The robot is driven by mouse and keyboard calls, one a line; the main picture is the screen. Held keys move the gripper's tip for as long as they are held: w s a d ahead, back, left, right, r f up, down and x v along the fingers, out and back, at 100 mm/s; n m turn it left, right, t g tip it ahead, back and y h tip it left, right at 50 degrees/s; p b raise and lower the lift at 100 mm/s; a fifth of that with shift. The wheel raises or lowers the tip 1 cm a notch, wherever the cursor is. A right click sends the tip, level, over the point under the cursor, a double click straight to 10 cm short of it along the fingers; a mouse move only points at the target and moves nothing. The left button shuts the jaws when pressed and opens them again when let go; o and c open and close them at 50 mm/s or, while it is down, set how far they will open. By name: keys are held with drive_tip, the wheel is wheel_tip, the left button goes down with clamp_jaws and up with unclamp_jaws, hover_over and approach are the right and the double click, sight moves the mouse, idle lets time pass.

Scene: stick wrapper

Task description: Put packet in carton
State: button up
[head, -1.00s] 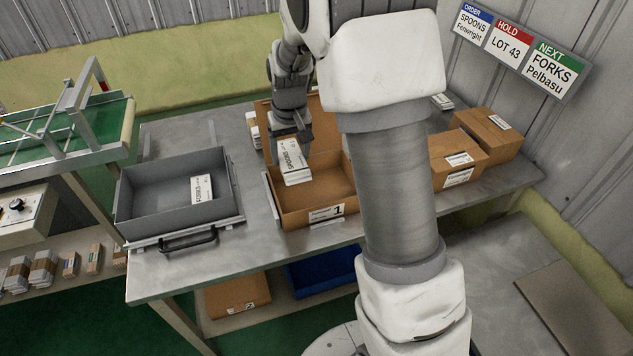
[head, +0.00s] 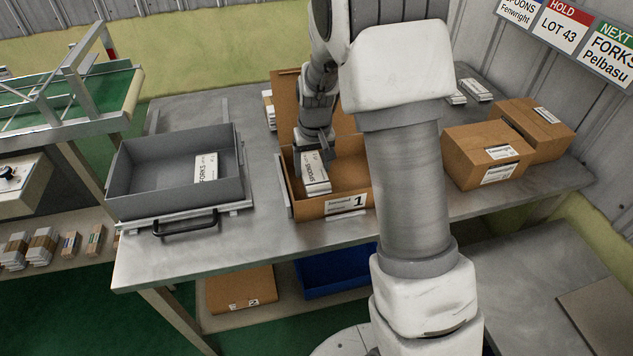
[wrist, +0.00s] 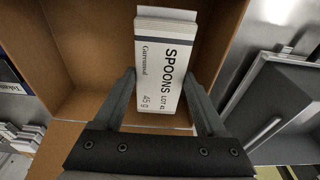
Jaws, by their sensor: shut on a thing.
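A white packet (wrist: 165,62) labelled SPOONS, LOT 41 or similar, is held between the two fingers of my gripper (wrist: 165,105). In the head view the packet (head: 316,180) is inside the left part of the open brown carton (head: 335,208), which bears a label with 1. My gripper (head: 317,150) is shut on the packet's upper end and reaches into the carton from above. In the wrist view the carton walls (wrist: 222,50) surround the packet. Whether the packet touches the carton floor cannot be told.
A grey tray (head: 120,180) on the left holds a packet labelled FORKS (head: 206,168). Closed cartons (head: 485,155) stand on the right. More packets (head: 475,90) lie at the back right. The sign board (head: 565,35) reads HOLD LOT 43. Clear table lies between tray and carton.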

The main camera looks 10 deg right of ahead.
sight(313, 174)
drive_tip(key=shift+f+b, duration=0.35)
drive_tip(key=shift+f, duration=1.85)
drive_tip(key=shift+f, duration=0.25)
drive_tip(key=o, duration=1.3)
drive_tip(key=shift+r, duration=0.1)
